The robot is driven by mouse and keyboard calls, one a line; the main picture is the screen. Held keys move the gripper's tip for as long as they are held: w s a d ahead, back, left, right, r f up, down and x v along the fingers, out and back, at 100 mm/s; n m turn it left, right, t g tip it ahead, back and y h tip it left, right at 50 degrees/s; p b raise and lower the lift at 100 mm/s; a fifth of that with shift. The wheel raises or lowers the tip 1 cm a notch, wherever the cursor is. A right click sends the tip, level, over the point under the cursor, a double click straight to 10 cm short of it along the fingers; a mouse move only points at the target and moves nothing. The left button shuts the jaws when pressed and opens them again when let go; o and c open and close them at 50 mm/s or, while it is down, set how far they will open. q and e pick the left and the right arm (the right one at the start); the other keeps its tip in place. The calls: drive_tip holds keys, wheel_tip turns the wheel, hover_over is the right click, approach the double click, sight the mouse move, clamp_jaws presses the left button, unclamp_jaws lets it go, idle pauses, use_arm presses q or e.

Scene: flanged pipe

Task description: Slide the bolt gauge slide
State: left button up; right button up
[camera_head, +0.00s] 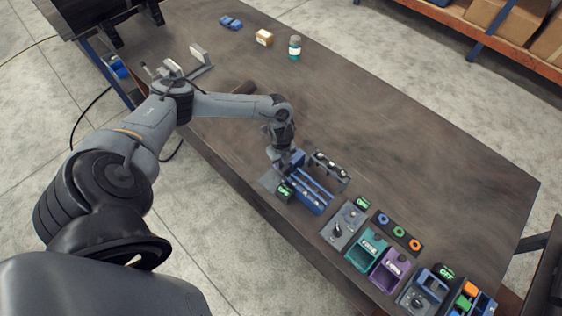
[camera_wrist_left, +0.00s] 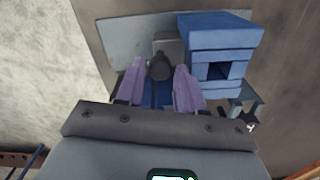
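The bolt gauge (camera_head: 311,195) is a blue railed fixture near the front edge of the workbench. In the left wrist view, its blue block (camera_wrist_left: 222,40) stands beside a grey plate. A dark round knob (camera_wrist_left: 160,67), apparently the slide's handle, sits in front of a grey block. My left gripper (camera_head: 288,163) is low at the gauge's far-left end. In the left wrist view, its two purple fingers (camera_wrist_left: 158,78) are apart, one on each side of the knob, with narrow gaps showing. Contact lower down is hidden. My right gripper is not in view.
A dark rack (camera_head: 331,170) stands right behind the gauge. To the right are a grey knob panel (camera_head: 343,226), a green bin (camera_head: 367,249) and a purple bin (camera_head: 390,270). A bottle (camera_head: 295,47) and small box (camera_head: 264,37) stand far back. The bench middle is clear.

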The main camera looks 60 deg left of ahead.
use_arm(q)
drive_tip(key=shift+f, duration=0.35)
clamp_jaws()
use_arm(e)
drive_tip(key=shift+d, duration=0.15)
